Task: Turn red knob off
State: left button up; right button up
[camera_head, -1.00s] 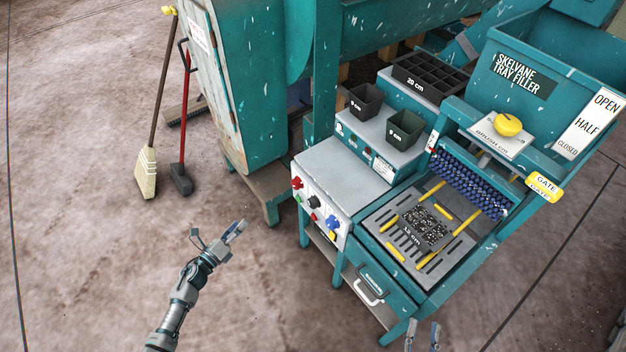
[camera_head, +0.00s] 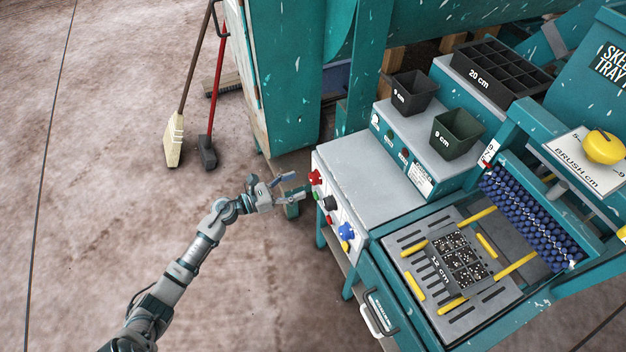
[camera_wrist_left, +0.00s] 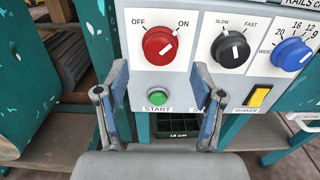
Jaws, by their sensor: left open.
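The red knob (camera_wrist_left: 159,46) is on the white control panel, between the labels OFF and ON. Its white pointer line aims up and right, toward ON. In the head view the red knob (camera_head: 314,177) is at the panel's upper left. My left gripper (camera_head: 299,185) is open and empty just in front of the panel, close to the knob. In the left wrist view its two blue-padded fingers (camera_wrist_left: 162,80) are spread apart below the knob, one on each side, with the knob apparently not gripped. My right gripper is out of view.
A green START button (camera_wrist_left: 158,98) is below the red knob. A button right of it is mostly hidden by a finger. A black SLOW/FAST knob (camera_wrist_left: 230,49), a blue knob (camera_wrist_left: 291,54) and a yellow SHAKER switch (camera_wrist_left: 258,96) are close by on the right.

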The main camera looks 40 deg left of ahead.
aim_at(314, 177)
pick_arm(q)
jog(key=x, duration=0.5)
jog(key=shift+w+f+b, duration=0.1)
jog(key=shift+b, duration=0.25)
jog(key=c, duration=1.1)
